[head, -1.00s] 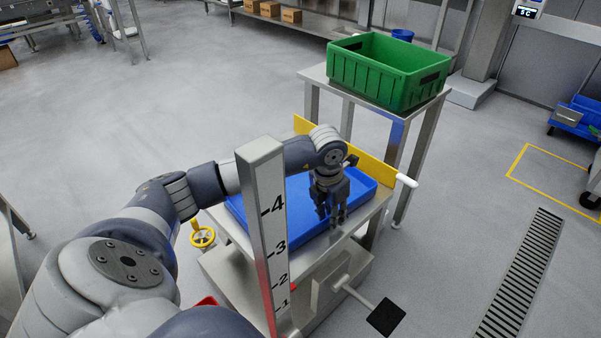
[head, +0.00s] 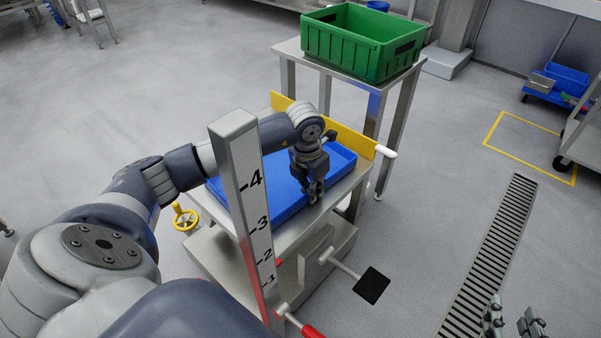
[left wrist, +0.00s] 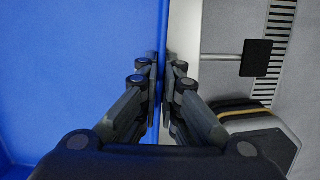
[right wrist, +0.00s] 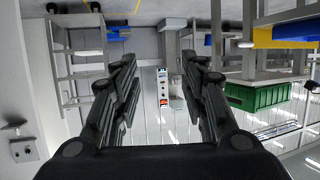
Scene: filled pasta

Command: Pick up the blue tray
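The blue tray (head: 340,157) lies on a metal lift table (head: 290,232). My left gripper (head: 313,196) points down at the tray's near right edge. In the left wrist view, the tray floor (left wrist: 70,60) fills the left side. The left gripper's fingers (left wrist: 161,75) straddle the tray wall, one set inside and one outside, and look closed on it. The tray appears to rest on the table. My right gripper (head: 512,318) is at the lower right of the head view, away from the tray. The right wrist view shows its fingers (right wrist: 162,80) wide apart and empty.
A green crate (head: 365,45) stands on a higher metal table behind the tray. A yellow board (head: 355,139) edges the tray's far side. A numbered post (head: 240,175) stands in front. A black pedal (head: 371,285) juts out right.

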